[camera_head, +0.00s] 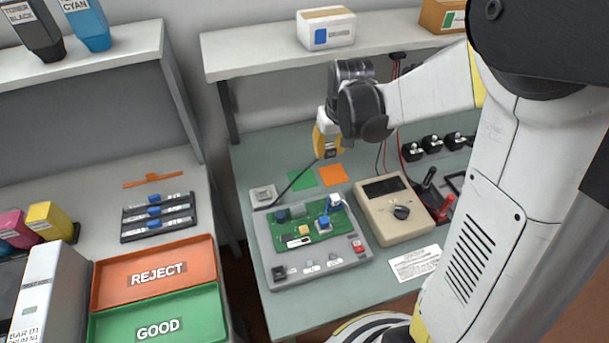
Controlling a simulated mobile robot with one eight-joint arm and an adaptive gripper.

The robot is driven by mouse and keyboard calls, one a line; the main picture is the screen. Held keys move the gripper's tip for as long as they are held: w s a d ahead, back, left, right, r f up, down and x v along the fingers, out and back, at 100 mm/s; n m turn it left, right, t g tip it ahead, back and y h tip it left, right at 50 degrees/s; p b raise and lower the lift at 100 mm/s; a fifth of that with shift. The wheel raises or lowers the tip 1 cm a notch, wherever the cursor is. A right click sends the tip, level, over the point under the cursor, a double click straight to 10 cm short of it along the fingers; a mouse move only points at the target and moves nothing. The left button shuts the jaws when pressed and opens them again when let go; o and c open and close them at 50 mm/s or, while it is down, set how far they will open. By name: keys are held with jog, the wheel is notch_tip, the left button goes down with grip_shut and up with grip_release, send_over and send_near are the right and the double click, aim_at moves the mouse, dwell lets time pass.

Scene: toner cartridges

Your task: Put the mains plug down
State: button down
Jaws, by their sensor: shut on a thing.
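My gripper (326,152), with yellow and white sides, points down above the back of the green bench. It is shut on the mains plug, which is mostly hidden between the fingers. A thin black cable (292,182) runs from the gripper down to the left, towards the back left of the test rig. A green square (303,178) and an orange square (333,175) lie on the bench just below and beside the gripper. A small pale socket box (263,195) sits left of the green square.
A grey test rig with a green circuit board (307,232) stands at the front, with a beige meter (394,208) to its right. Black clamps (432,142) and leads lie behind the meter. A shelf (270,56) overhangs the back. REJECT (108,293) and GOOD (205,318) trays are on the left bench.

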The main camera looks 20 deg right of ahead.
jog(key=d+f+b, duration=0.2)
jog(key=d+f, duration=0.2)
jog(key=b, duration=0.4)
send_over(301, 177)
jog(key=s, duration=0.1)
jog(key=shift+t, duration=0.4)
notch_tip(301, 177, down, 6)
jog(key=shift+d+f, duration=0.1)
jog(key=shift+f, duration=0.05)
jog(key=shift+f+b, duration=0.85)
jog(key=shift+f, duration=1.1)
jog(key=shift+f, duration=0.15)
jog(key=c, duration=1.2)
grip_release()
